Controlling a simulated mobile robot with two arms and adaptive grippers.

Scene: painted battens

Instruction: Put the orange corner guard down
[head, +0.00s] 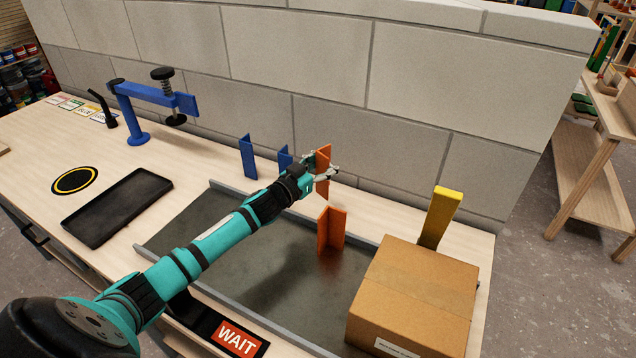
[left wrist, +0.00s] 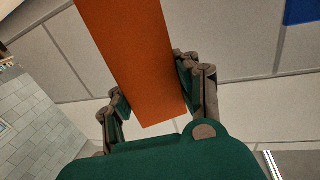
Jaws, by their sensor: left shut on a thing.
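My left gripper (head: 326,174) is shut on an orange corner guard (head: 323,157), held upright in front of the block wall. In the left wrist view the orange guard (left wrist: 135,60) runs between the two fingers (left wrist: 160,100) of that gripper. A second orange corner guard (head: 331,232) stands upright on the dark grey tray (head: 240,225), below and just right of the gripper. Whether the held guard's lower end touches the table cannot be told. My right gripper is not in view.
Blue corner guards (head: 248,157) stand by the wall, left of the gripper. A cardboard box (head: 415,295) and a yellow upright piece (head: 441,217) are at the right. A blue clamp stand (head: 136,115), black tray (head: 118,207) and yellow-ringed disc (head: 75,180) lie left. A WAIT sign (head: 237,340) is in front.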

